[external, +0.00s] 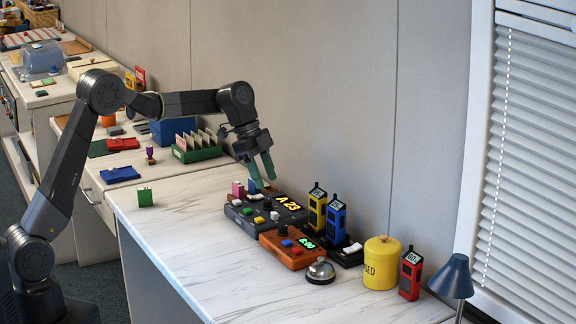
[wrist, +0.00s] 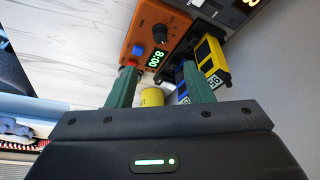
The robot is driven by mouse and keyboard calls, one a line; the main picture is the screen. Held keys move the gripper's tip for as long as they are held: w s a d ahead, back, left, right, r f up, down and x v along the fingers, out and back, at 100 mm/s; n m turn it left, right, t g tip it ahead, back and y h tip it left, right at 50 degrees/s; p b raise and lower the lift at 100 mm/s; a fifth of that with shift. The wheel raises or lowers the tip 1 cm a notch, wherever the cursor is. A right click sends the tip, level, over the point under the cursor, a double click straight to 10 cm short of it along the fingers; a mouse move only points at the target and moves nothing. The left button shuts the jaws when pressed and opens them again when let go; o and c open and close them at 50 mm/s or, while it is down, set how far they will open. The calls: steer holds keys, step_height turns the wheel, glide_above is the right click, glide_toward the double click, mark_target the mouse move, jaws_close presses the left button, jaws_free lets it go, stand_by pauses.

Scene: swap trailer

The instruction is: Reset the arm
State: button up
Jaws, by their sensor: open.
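My gripper (external: 262,170) is at the end of my raised arm, above the back left part of the marble-topped counter. Its green fingers are spread apart and point down, with nothing seen between them. The dark console with the lit "A 23" display (external: 266,208) lies below and to the right of it. In the wrist view my gripper (wrist: 163,82) shows both green fingers apart, with the orange console (wrist: 150,38) beyond them.
On the counter (external: 165,222) stand yellow and blue handsets (external: 317,208), a silver bell (external: 320,271), a yellow canister (external: 380,264), a red handset (external: 411,274) and a blue lamp (external: 452,277). The front left is clear. A wall stands behind.

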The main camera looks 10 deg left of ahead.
mark_target(283, 225)
steer(key=shift+a+r, duration=0.15)
steer(key=shift+r, duration=0.2)
steer(key=b+x, duration=0.1)
steer(key=x, duration=1.3)
steer(key=shift+r, duration=0.1)
steer(key=shift+w, duration=0.1)
